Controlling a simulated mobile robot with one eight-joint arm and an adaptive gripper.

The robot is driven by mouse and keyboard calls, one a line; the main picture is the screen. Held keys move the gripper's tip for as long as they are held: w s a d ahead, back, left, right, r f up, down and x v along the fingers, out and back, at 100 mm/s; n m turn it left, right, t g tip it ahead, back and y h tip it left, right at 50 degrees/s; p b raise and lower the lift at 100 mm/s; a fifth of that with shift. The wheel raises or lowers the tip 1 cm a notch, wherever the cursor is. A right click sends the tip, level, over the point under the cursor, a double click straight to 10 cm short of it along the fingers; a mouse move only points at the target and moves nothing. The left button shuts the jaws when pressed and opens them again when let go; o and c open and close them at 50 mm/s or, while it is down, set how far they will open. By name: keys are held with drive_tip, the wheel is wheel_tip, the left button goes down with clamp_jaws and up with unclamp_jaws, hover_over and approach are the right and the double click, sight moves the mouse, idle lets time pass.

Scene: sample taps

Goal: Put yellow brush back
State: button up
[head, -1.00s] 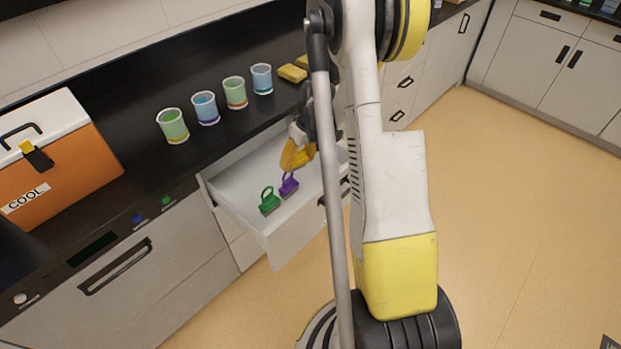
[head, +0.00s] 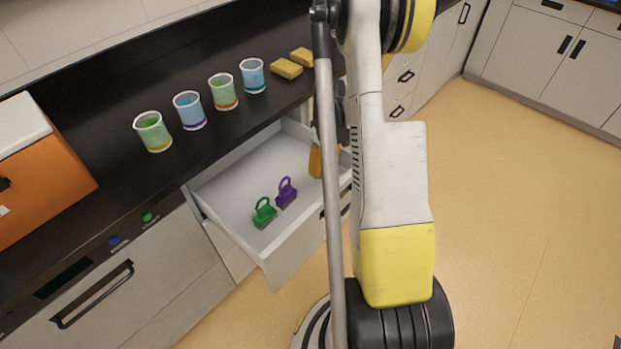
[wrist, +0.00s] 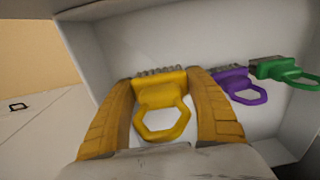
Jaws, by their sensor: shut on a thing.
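The yellow brush (wrist: 162,100), with a ring-shaped handle and grey bristles, is between my two yellow fingers in the wrist view. My gripper (wrist: 163,80) is shut on it, inside the open white drawer (head: 236,170). The bristles point toward the drawer's inside; whether they touch it I cannot tell. In the head view my gripper (head: 316,160) is at the drawer's right part, mostly hidden behind my arm, and the yellow brush cannot be made out there. A purple brush (head: 286,193) and a green brush (head: 264,212) lie in the drawer to its left.
Several beakers (head: 221,92) of coloured liquid and yellow sponges (head: 286,68) stand on the black counter above the drawer. An orange cool box (head: 45,190) is at the left. The drawer's walls are close around my gripper. The floor (head: 520,200) at right is clear.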

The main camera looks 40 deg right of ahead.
sight(311, 182)
drive_tip(key=w+f, duration=0.1)
drive_tip(key=w+a+f+b, duration=0.1)
drive_tip(key=w+a, duration=0.1)
drive_tip(key=shift+w+f, duration=0.4)
wheel_tip(311, 182, down, 4)
drive_tip(key=b, duration=0.2)
drive_tip(key=shift+b, duration=0.3)
drive_tip(key=shift+r, duration=0.15)
drive_tip(key=o, duration=1.2)
drive_tip(key=shift+c, duration=0.2)
